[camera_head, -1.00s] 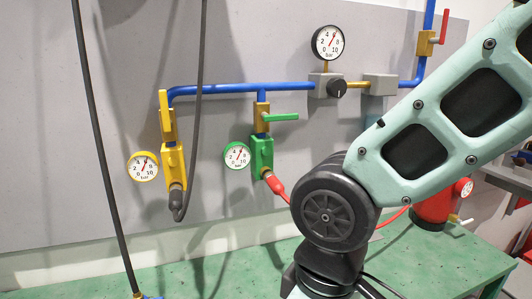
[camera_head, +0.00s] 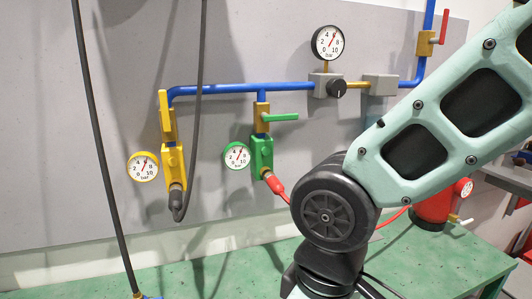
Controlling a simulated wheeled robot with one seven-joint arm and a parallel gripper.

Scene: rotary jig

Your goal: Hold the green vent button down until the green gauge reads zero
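A green valve block (camera_head: 262,152) hangs on the grey panel under a blue pipe, with a green lever (camera_head: 281,117) above it pointing right, level. The green-rimmed gauge (camera_head: 237,156) sits at its left; its needle points up and to the right, near 6, clear of zero. I cannot make out the green vent button on the block at this size. A red hose fitting (camera_head: 274,184) leaves the block's lower end. My arm fills the right side, its wrist reaching down past the bottom edge. My gripper is outside the picture.
A yellow valve block (camera_head: 174,164) with a yellow gauge (camera_head: 143,166) and upright yellow lever stands left of the green one. Dark hoses hang at left. A large gauge (camera_head: 328,43) and black knob (camera_head: 337,88) are above. The green bench (camera_head: 220,275) looks mostly clear.

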